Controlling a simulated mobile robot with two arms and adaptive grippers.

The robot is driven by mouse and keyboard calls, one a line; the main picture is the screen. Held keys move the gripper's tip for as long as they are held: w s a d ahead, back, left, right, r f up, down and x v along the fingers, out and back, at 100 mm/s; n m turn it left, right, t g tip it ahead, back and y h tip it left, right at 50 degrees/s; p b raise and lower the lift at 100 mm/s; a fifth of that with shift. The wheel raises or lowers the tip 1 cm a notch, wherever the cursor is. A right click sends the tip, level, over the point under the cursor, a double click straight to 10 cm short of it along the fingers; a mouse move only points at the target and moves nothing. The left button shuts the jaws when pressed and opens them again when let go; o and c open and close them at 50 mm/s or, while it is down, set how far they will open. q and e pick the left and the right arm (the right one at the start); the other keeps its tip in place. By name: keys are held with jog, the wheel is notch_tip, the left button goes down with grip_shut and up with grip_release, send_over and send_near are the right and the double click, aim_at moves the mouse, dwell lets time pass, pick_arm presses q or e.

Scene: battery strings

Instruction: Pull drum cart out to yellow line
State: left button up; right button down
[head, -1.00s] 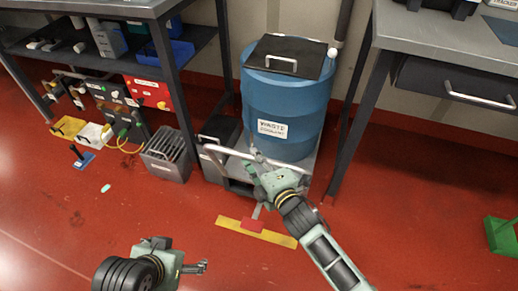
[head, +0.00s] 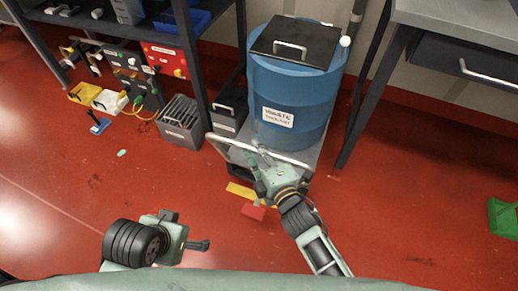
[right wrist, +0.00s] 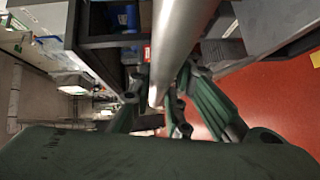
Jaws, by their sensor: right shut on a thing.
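The drum cart is a low grey platform (head: 306,160) carrying a blue drum (head: 292,100) with a black lid and a waste label. Its curved metal handle (head: 232,146) faces me in the head view. My right gripper (head: 259,160) is shut on this handle; the bar (right wrist: 176,45) runs between its fingers in the right wrist view. The yellow line (head: 239,189) lies on the floor just in front of the cart, partly hidden by my right gripper.
A dark shelf leg (head: 190,60) and grey slotted bin (head: 180,125) stand left of the cart. A workbench (head: 450,15) with a dark leg stands to the right. A green object (head: 503,218) lies far right. Red floor (head: 400,220) in front is clear.

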jog(key=c, duration=1.6)
grip_release()
jog(key=shift+c, duration=0.2)
jog(key=v, duration=1.2)
jog(key=shift+f, duration=0.15)
